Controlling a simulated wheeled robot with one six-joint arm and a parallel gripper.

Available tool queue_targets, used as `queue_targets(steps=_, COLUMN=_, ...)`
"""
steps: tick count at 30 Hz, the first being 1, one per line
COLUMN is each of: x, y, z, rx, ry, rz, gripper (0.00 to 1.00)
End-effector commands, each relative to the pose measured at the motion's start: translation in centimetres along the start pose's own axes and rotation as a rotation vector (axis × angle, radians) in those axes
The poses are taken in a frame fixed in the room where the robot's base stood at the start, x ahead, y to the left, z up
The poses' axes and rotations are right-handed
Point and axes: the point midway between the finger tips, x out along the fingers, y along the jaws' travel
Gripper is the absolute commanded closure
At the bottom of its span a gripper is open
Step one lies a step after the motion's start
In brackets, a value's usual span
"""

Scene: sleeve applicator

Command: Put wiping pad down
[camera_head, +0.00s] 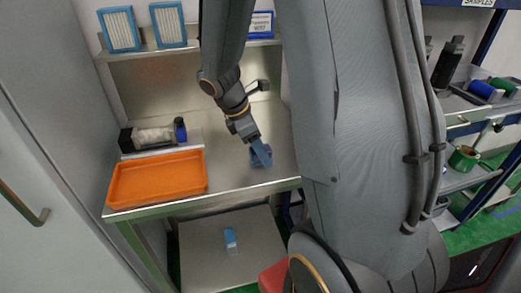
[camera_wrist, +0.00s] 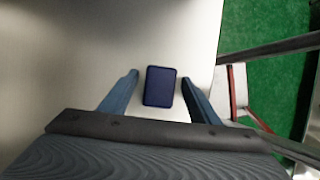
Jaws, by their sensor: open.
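The wiping pad (camera_wrist: 160,87) is a dark blue rounded rectangle on the bare metal worktop (camera_wrist: 75,60) in the wrist view. My gripper (camera_wrist: 159,79) is open, with one blue finger on each side of the pad. A gap shows between the pad and each finger. In the head view my gripper (camera_head: 261,158) points down close to the worktop (camera_head: 230,172), right of the orange tray. The pad cannot be told apart from the blue fingers there.
The orange tray (camera_head: 112,196) sits at the worktop's front left. A dark-capped cylindrical device (camera_head: 153,136) lies behind it. Filter-like blue frames (camera_head: 120,29) stand on the shelf above. The worktop's edge (camera_wrist: 219,45) is just right of my gripper in the wrist view.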

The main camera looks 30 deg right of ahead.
Motion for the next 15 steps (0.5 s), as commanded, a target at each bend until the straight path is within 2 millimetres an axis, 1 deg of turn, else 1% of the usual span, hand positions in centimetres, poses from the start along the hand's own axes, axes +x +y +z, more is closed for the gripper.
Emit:
queue_targets(steps=4, x=-0.3, y=0.0, z=0.1, rx=0.0, ry=0.0, rz=0.001, gripper=0.44)
queue_targets(steps=7, x=-1.2, y=0.1, z=0.1, rx=-0.001, ry=-0.001, rz=0.003, gripper=0.44)
queue_targets(steps=11, x=-3.4, y=0.2, z=0.1, rx=0.001, ry=0.001, rz=0.006, gripper=0.44)
queue_targets(steps=15, x=-6.4, y=0.2, z=0.1, rx=0.001, ry=0.001, rz=0.005, gripper=0.44)
